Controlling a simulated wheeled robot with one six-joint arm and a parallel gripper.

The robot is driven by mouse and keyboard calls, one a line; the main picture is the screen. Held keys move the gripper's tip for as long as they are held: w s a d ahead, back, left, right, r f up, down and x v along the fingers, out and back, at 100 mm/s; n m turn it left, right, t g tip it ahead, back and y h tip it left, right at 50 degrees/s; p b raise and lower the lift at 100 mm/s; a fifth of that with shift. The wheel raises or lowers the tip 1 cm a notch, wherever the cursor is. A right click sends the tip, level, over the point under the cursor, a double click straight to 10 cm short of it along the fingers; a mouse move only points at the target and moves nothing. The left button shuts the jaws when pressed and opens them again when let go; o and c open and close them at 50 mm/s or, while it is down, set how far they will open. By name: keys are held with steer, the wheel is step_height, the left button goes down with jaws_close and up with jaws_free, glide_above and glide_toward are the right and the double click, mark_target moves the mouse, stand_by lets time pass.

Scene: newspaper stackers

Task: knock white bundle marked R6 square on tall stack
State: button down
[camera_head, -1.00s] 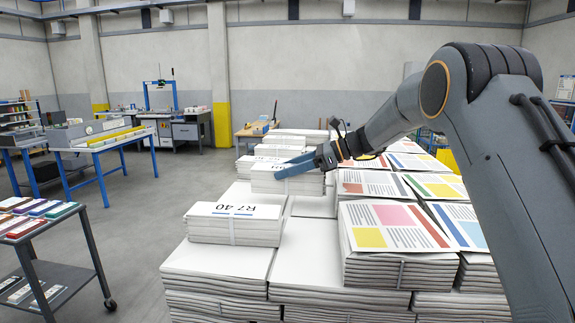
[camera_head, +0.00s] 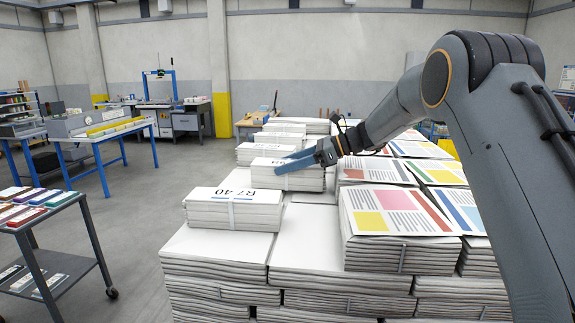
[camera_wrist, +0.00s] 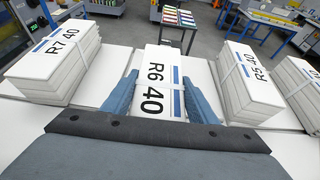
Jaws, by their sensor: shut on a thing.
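The white bundle marked R6 40 (camera_wrist: 160,85) lies between the two blue fingers of my gripper (camera_wrist: 160,100) in the wrist view. The fingers press along its two sides. In the head view the R6 bundle (camera_head: 268,180) sits on the tall stack (camera_head: 308,230), behind the R7 bundle, and my gripper (camera_head: 300,161) reaches it from the right. A white strap and a blue stripe show on it. Its underside is hidden, so I cannot tell whether it touches the stack.
The R7 bundle (camera_head: 234,208) stands nearer on the stack. Colour-printed bundles (camera_head: 400,212) fill the right side. A dark cart (camera_head: 60,250) with coloured packs stands at the left, with clear floor between.

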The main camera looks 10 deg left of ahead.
steer(key=shift+w+d+r, duration=0.1)
steer(key=shift+d, duration=1.4)
stand_by(0.5)
steer(key=shift+d+p, duration=0.2)
steer(key=shift+p, duration=0.3)
stand_by(1.4)
steer(key=shift+a, duration=0.1)
steer(key=shift+a, duration=1.75)
steer(key=shift+r, duration=0.2)
steer(key=shift+r+p, duration=1.65)
steer(key=shift+r, duration=1.2)
